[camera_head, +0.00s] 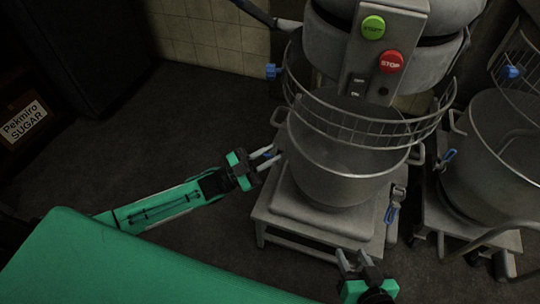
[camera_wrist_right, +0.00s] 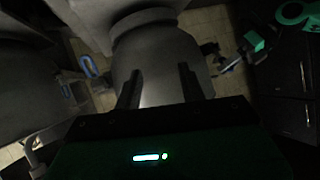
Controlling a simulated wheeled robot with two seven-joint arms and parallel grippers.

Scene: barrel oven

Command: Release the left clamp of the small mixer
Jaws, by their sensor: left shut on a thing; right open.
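The small mixer (camera_head: 335,50) stands in the middle of the head view, its steel bowl (camera_head: 330,165) on a grey stand (camera_head: 310,221). My left gripper (camera_head: 274,157) reaches in from the left to the bowl's left side and is shut on the left clamp, which its fingers mostly hide. The right clamp (camera_head: 391,212), with a blue handle, hangs on the stand's right side. It also seems to show in the right wrist view (camera_wrist_right: 90,66). My right gripper (camera_head: 357,262) is open and empty below the stand's front edge; its two fingers stand apart in the right wrist view (camera_wrist_right: 160,85).
A wire guard (camera_head: 365,125) rings the bowl's top. A second, larger mixer bowl (camera_head: 505,140) stands close on the right. A sugar box (camera_head: 24,121) is at the far left. The floor (camera_head: 150,135) left of the mixer is free.

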